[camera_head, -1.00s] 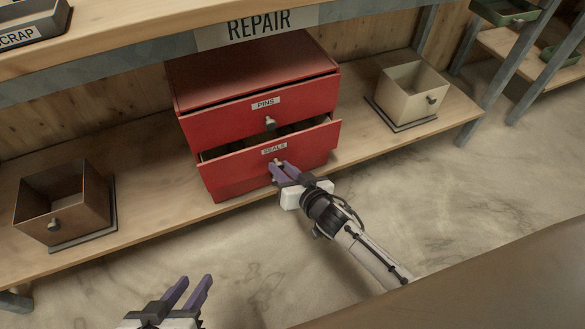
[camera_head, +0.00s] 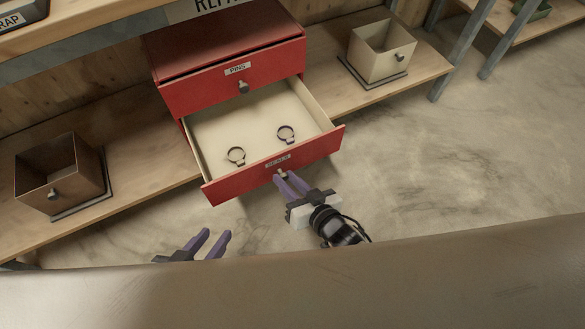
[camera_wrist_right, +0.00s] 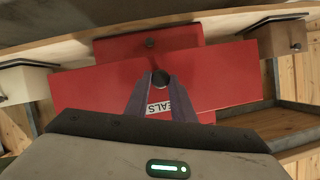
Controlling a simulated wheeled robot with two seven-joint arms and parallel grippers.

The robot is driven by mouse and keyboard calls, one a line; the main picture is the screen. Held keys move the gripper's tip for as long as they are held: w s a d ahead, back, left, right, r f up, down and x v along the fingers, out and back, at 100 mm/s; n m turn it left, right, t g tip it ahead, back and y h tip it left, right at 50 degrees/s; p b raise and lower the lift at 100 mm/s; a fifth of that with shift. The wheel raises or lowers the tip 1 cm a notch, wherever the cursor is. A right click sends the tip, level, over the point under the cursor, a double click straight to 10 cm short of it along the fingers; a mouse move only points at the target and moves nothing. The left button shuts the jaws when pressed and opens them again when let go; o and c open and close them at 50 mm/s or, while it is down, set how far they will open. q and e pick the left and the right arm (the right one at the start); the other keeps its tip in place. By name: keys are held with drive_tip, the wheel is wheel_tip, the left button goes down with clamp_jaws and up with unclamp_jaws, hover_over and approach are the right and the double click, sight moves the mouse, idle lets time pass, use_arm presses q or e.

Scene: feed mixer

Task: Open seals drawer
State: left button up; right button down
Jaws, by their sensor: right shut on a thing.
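The seals drawer (camera_head: 235,181) is the lower drawer of a red cabinet (camera_head: 225,48) and stands pulled well out. My right gripper (camera_head: 283,178) is shut on the drawer's knob at the middle of the front. The right wrist view shows the knob (camera_wrist_right: 160,78) between the purple fingers, over the SEALS label (camera_wrist_right: 158,108). My left gripper (camera_head: 212,243) is open and empty, low in the head view, left of my right gripper.
The pins drawer (camera_head: 270,77) above is shut. A brown bin (camera_head: 75,185) stands on the shelf to the left and a cream bin (camera_head: 372,65) to the right. The floor (camera_head: 430,160) to the right of the drawer is clear.

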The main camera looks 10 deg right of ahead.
drive_tip(key=shift+s, duration=0.15)
drive_tip(key=c, duration=1.5)
unclamp_jaws()
drive_tip(key=shift+d, duration=0.1)
